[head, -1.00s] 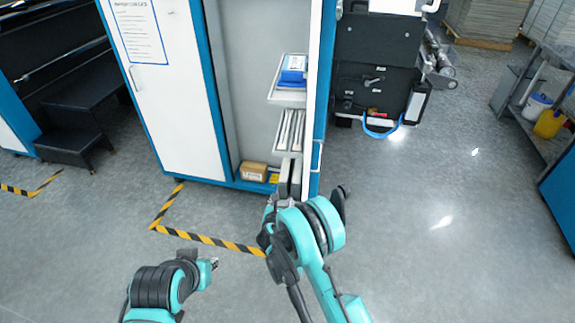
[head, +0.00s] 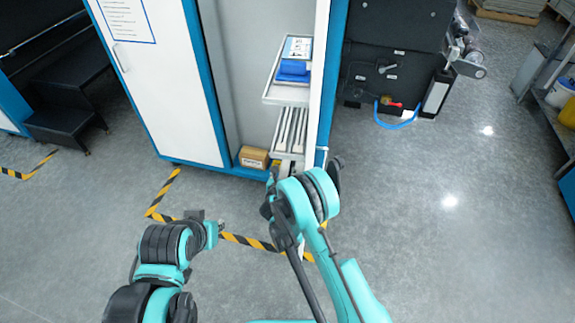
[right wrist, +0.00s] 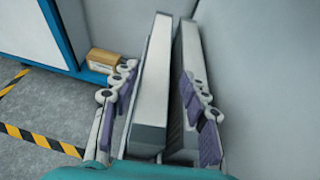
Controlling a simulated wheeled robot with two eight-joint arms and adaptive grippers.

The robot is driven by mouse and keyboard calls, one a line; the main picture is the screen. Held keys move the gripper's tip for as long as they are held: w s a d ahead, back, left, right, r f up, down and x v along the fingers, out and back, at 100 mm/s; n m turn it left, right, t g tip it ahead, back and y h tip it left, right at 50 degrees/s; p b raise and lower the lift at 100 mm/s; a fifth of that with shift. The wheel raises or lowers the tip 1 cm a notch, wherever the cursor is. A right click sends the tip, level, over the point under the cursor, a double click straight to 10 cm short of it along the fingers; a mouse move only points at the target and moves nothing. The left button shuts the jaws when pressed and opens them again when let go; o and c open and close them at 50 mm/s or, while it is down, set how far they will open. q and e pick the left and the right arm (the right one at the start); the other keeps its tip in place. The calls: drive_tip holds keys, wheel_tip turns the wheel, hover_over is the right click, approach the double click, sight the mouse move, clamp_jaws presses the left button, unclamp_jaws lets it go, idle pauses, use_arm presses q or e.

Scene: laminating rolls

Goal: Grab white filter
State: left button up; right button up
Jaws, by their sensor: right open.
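White filters, long pale bars, stand in the lower shelf tray of the open cabinet in the head view (head: 291,128). In the right wrist view one long white filter (right wrist: 153,80) lies between the fingers of my right gripper (right wrist: 159,72). A second bar (right wrist: 188,50) stands beside it, partly behind the right finger. The right gripper is open, with its fingers around the near filter. In the head view it is mostly hidden by its own arm. My left gripper (head: 217,226) is low at left, away from the cabinet; its jaw opening is unclear.
A cardboard box (head: 253,157) sits on the cabinet floor, left of the filters. An upper tray (head: 287,96) holds a blue item (head: 293,70). The white cabinet door (head: 160,80) is at left. A black machine (head: 395,65) stands at right. The floor at right is clear.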

sight(286, 163)
drive_tip(key=b+x, duration=0.1)
drive_tip(key=x, duration=0.1)
drive_tip(key=b+x, duration=0.1)
drive_tip(key=x, duration=0.1)
drive_tip(key=b+x, duration=0.1)
drive_tip(key=x, duration=0.2)
drive_tip(key=shift+w+a+r, duration=0.1)
drive_tip(key=shift+a+r, duration=0.05)
drive_tip(key=shift+r, duration=0.15)
clamp_jaws()
